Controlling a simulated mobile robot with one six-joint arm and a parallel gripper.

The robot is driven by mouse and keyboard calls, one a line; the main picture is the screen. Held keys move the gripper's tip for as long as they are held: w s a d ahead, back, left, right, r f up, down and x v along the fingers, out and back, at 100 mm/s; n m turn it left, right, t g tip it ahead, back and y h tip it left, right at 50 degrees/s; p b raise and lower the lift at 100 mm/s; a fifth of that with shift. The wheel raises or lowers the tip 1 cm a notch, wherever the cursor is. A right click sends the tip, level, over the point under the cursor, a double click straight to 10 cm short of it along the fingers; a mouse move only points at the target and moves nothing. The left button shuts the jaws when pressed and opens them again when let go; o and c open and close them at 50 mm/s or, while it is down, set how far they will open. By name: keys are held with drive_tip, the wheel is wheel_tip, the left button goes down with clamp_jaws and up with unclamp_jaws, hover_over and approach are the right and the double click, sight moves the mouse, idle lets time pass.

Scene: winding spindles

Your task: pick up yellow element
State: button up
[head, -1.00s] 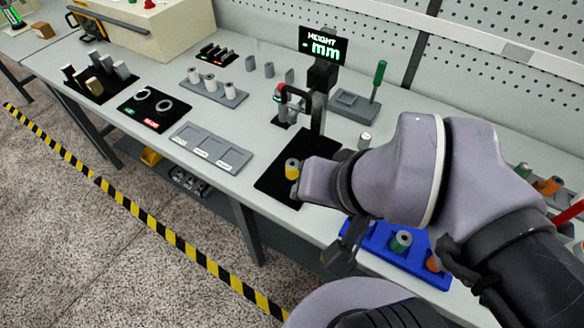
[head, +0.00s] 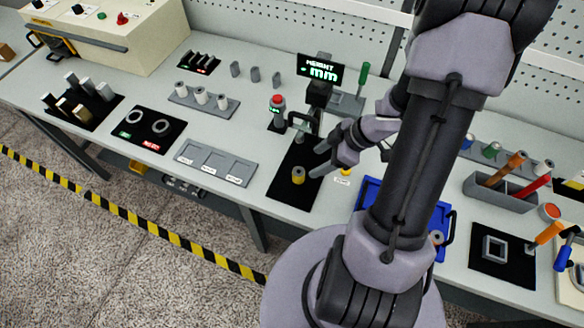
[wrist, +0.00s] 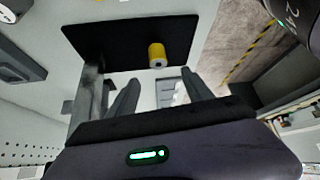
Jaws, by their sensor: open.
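The yellow element (head: 298,176) is a short upright cylinder with a grey centre, standing on a black mat (head: 283,190) near the front of the bench. It also shows in the wrist view (wrist: 157,54), on the black mat (wrist: 110,40), beyond the fingertips and roughly between their lines. My gripper (head: 321,158) is open and empty, just right of the element in the head view, its fingers pointing toward it. Both fingers show in the wrist view (wrist: 158,90), apart from the element. The gap to the element looks small; its exact size is unclear.
A height gauge with a display (head: 320,70) stands behind the mat. A grey tray (head: 215,163) with compartments lies to the left. A blue tray (head: 371,190) is partly hidden behind my arm. A small yellow item (head: 345,171) shows beside a label under the gripper.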

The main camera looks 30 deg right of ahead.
sight(299, 172)
drive_tip(key=b+x, duration=0.2)
drive_tip(key=x, duration=0.3)
drive_tip(key=shift+f, duration=0.25)
drive_tip(key=b+x, duration=0.4)
drive_tip(key=x, duration=0.1)
drive_tip(key=shift+f, duration=0.2)
drive_tip(key=shift+w, duration=0.2)
drive_tip(key=shift+r, duration=0.15)
drive_tip(key=shift+c, duration=0.9)
clamp_jaws()
